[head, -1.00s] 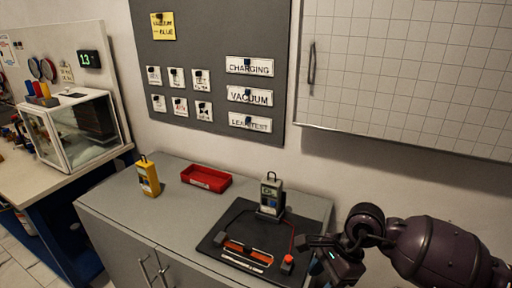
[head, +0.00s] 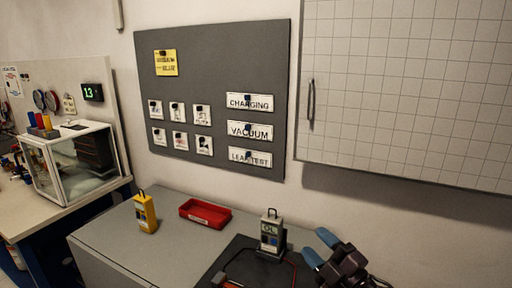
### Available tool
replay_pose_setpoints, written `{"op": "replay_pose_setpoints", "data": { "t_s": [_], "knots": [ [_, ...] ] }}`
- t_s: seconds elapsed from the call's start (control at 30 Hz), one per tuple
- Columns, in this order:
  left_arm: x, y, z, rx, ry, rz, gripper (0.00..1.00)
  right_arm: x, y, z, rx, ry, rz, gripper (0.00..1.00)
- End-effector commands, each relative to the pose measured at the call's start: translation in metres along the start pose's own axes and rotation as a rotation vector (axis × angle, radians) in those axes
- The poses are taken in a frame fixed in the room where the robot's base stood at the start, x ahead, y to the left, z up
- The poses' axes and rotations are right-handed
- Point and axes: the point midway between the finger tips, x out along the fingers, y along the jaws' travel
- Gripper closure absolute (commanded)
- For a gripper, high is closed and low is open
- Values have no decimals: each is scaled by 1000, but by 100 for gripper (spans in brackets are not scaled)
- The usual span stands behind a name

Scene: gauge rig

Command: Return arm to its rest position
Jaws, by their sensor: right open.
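My right gripper (head: 328,252) shows at the bottom right in the head view, with blue-tipped fingers spread apart and nothing between them. It is right of the grey gauge (head: 271,232), apart from it, near the right side of the black mat (head: 240,251). The gauge stands upright on the mat with a loop on top. Much of the mat and my right arm are cut off by the bottom edge. My left gripper is not in view.
A yellow gauge (head: 146,212) and a red tray (head: 206,214) stand on the grey cabinet top (head: 178,238). A dark board (head: 215,60) with labels hangs behind. A wall cabinet (head: 410,90) overhangs at the right. A glass-fronted box (head: 75,160) stands on the left bench.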

Motion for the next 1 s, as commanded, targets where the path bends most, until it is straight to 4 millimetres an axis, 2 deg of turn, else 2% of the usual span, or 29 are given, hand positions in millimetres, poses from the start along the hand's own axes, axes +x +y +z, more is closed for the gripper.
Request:
{"op": "replay_pose_setpoints", "data": {
  "t_s": [0.03,0.1,0.2,0.37,0.5,0.6,0.7,0.83,1.0],
  "knots": [
    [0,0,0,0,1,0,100,-16,-12,18,133,-105,1,50],
    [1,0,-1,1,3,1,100,-39,-29,41,304,-241,4,50],
    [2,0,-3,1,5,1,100,-78,-58,67,521,-417,7,50],
    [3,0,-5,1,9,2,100,-148,-104,91,786,-651,22,50],
    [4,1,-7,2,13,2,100,-212,-139,96,936,-801,55,50],
    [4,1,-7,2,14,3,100,-255,-159,94,987,-895,78,50],
    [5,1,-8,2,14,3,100,-290,-176,88,1017,-971,87,50],
    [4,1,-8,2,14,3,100,-318,-191,79,1041,-1029,82,50],
    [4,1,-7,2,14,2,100,-330,-197,75,1044,-1052,74,50]
  ]
}}
